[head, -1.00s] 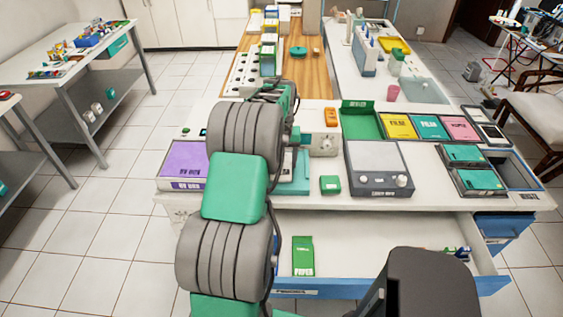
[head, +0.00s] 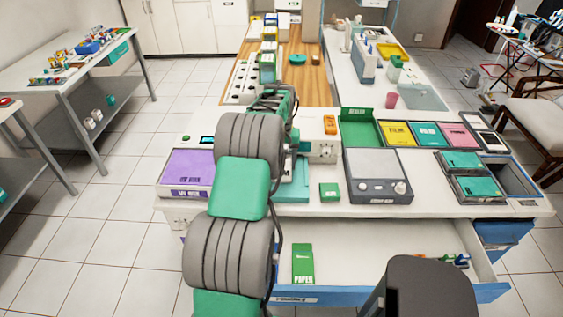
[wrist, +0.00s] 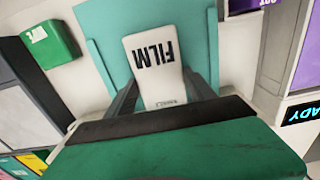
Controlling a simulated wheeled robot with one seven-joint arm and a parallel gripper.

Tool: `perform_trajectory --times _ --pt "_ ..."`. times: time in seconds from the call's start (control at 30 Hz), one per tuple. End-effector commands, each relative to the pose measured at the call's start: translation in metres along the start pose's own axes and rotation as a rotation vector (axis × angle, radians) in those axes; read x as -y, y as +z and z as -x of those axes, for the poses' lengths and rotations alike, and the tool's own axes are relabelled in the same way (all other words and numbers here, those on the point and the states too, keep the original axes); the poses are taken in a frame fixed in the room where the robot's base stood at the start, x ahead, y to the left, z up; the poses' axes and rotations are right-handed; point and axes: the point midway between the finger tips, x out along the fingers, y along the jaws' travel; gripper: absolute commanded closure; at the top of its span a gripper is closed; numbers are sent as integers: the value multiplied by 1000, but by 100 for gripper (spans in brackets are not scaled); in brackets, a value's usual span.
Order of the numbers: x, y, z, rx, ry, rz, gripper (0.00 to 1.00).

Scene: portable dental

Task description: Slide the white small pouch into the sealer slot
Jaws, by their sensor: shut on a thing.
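The white small pouch (wrist: 155,62) marked FILM is between the fingers of my gripper (wrist: 161,80) in the wrist view. My gripper is shut on it, and its far end points away from the fingers. A flat teal surface (wrist: 98,45) lies behind the pouch; I cannot tell whether they touch. The teal piece also shows in the head view (head: 295,188), partly behind my arm. In the head view my arm hides the gripper and pouch. A purple-topped white device (head: 185,168) stands left of my arm; a READY display (wrist: 303,114) shows in the wrist view. I cannot make out the slot.
A small green box (head: 330,191) lies right of the teal piece, beside a grey device with knobs (head: 378,180). A white box with an orange top item (head: 330,126) stands behind.

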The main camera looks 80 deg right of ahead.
Motion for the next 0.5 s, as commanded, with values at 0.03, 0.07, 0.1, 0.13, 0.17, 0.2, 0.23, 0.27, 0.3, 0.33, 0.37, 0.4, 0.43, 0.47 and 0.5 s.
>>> perform_trajectory --times 0.03,0.07,0.1,0.13,0.17,0.2,0.23,0.27,0.3,0.33,0.37,0.4,0.43,0.47,0.5 --pt "0 0 0 0 0 0 79" --pt "0 1 -1 0 0 0 79" --pt "0 2 -1 0 0 0 79" --pt "0 2 -2 0 0 0 79" --pt "0 3 -2 0 0 0 79" --pt "0 3 -2 0 0 0 79" --pt "0 4 -2 0 0 0 79" --pt "0 4 -2 0 0 0 79" --pt "0 4 -2 0 0 0 79" --pt "0 4 -2 0 0 0 79" --pt "0 4 -2 0 0 0 79" --pt "0 4 -2 0 0 0 79" --pt "0 4 -2 0 0 0 79" --pt "0 4 -2 0 0 0 35" --pt "0 4 -2 0 0 0 31"
